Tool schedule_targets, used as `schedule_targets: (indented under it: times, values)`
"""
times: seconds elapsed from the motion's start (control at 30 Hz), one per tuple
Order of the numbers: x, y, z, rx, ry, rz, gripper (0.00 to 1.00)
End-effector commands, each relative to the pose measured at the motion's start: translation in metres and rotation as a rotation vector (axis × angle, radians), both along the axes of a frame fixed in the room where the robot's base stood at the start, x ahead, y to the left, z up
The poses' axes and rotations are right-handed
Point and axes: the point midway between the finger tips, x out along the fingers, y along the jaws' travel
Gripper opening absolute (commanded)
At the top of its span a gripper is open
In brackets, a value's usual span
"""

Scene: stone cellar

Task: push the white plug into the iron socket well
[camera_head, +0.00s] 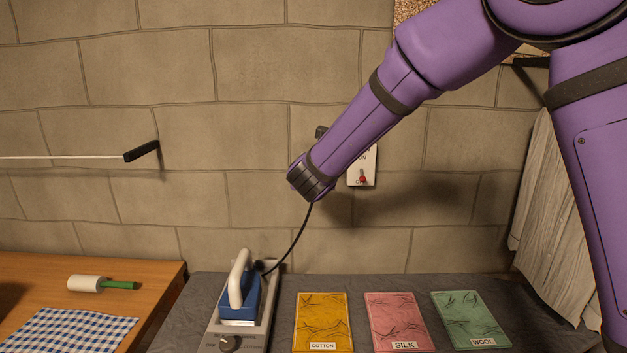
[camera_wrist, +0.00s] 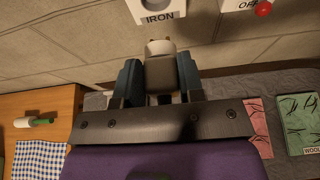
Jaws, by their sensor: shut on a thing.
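The white plug (camera_wrist: 160,46) shows in the wrist view, its pale end just beyond the fingertips. My gripper (camera_wrist: 158,72) is shut on it, with one dark finger on each side. The iron socket (camera_wrist: 156,17), a white wall plate marked IRON with a dark round well, is at the top of the wrist view. The plug appears below the plate, with a strip of wall between them in the picture. In the head view my wrist hides the plug and socket. A black cord (camera_head: 296,241) runs from my gripper to the blue iron (camera_head: 241,296).
A switch plate (camera_head: 360,171) with a red toggle is right of my wrist; OFF is readable in the wrist view. Yellow, pink and green cloths (camera_head: 322,321) lie on the grey board. A lint roller (camera_head: 100,284) and checked cloth are on the wooden table. A rod (camera_head: 142,151) juts at left.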

Motion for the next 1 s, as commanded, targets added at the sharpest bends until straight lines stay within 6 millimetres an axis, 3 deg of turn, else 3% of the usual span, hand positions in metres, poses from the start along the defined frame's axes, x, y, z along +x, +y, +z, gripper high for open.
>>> schedule_targets:
  times: [1.0]
  values:
    - [0.048,-0.002,0.0,0.0,0.0,0.0,0.12]
